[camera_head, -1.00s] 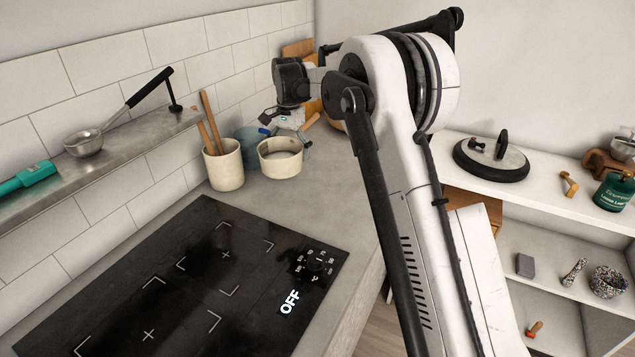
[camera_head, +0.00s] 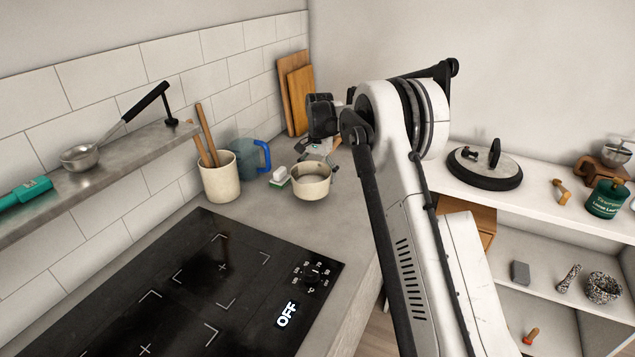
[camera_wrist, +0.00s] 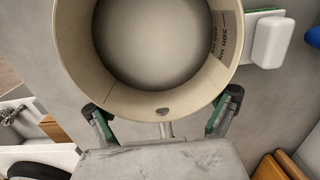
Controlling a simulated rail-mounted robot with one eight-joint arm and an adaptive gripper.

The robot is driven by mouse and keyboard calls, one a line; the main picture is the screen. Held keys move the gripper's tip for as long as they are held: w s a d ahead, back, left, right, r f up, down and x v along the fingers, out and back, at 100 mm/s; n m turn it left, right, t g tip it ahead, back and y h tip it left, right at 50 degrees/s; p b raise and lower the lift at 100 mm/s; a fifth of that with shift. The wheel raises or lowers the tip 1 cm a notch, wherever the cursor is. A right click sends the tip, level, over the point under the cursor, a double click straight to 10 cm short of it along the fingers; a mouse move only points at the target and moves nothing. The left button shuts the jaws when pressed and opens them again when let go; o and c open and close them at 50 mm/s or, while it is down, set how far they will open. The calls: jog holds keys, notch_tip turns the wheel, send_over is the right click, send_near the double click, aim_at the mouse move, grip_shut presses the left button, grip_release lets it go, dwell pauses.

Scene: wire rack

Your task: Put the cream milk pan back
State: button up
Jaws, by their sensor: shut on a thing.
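The cream milk pan (camera_head: 311,191) is upright at the back right part of the counter, near its edge. My gripper (camera_head: 322,160) is at its far side, shut on its handle. In the wrist view the round pan (camera_wrist: 150,102) fills the upper middle, with measuring marks on its inner wall, and looks empty. The gripper fingers (camera_wrist: 163,112) show on both sides of the short handle below the rim. I cannot tell whether the pan touches the counter.
A cream crock (camera_head: 220,180) with wooden utensils, a blue-handled jug (camera_head: 245,155) and a white-green sponge (camera_head: 279,178) stand left of the pan. Wooden boards (camera_head: 294,95) lean at the back. The black hob (camera_head: 190,290) is in front. A wall shelf (camera_head: 120,165) holds a ladle.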

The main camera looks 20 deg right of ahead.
jog(key=shift+f, duration=1.4)
jog(key=shift+f, duration=0.15)
jog(key=o, duration=1.8)
